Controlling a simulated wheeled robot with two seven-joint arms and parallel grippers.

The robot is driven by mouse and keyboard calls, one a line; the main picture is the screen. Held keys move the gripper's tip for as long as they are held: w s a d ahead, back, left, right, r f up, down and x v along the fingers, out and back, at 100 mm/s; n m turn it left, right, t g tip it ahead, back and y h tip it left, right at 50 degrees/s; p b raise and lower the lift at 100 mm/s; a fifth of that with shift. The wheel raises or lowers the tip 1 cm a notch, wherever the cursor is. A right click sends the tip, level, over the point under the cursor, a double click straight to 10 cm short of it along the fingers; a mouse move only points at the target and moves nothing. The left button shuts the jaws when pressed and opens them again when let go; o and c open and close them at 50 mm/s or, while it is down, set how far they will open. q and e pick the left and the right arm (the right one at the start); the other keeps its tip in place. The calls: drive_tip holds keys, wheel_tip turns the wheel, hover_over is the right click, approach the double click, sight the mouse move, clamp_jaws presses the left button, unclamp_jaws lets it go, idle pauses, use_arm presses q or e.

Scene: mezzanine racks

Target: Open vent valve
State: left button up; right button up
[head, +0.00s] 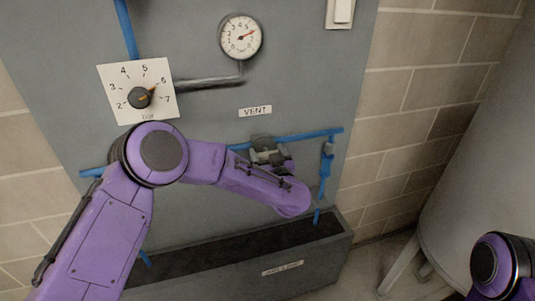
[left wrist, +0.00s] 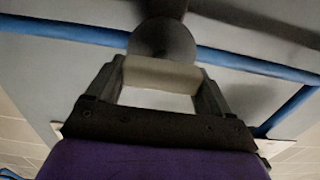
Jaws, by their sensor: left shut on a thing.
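My left gripper (head: 268,152) is at the blue pipe below the VENT label (head: 255,111), on the grey panel. In the left wrist view its two fingers (left wrist: 163,85) are shut on a pale bar-shaped valve handle (left wrist: 162,73), one finger at each end. The handle lies across the picture in front of a round grey valve body (left wrist: 163,40) on the blue pipe (left wrist: 235,58). In the head view my gripper and forearm hide most of the valve, so its angle is hard to tell there. My right gripper is out of view.
A numbered knob plate (head: 115,78) and a round gauge (head: 241,38) are on the panel above. A white switch (head: 341,12) is at top right. A grey trough (head: 332,244) juts out below. A large grey tank (head: 480,165) stands at right.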

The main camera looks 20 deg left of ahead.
use_arm(q)
drive_tip(key=n+b, duration=0.1)
drive_tip(key=n, duration=0.1)
drive_tip(key=n+b, duration=0.2)
drive_tip(key=shift+s+a+f+n, duration=0.1)
drive_tip(key=shift+a+f+n, duration=0.1)
drive_tip(key=shift+n, duration=0.2)
drive_tip(key=n+b, duration=0.1)
drive_tip(key=n, duration=0.1)
drive_tip(key=n+b, duration=0.2)
drive_tip(key=shift+s+a+f+n, duration=0.1)
drive_tip(key=shift+f+n, duration=0.1)
drive_tip(key=shift+n, duration=0.1)
drive_tip(key=n+b, duration=0.4)
drive_tip(key=shift+a+f, duration=0.1)
drive_tip(key=shift+f, duration=0.1)
drive_tip(key=shift+s+n+b, duration=0.1)
drive_tip(key=shift+n+b, duration=1.8)
drive_tip(key=shift+n, duration=0.4)
drive_tip(key=o, duration=0.9)
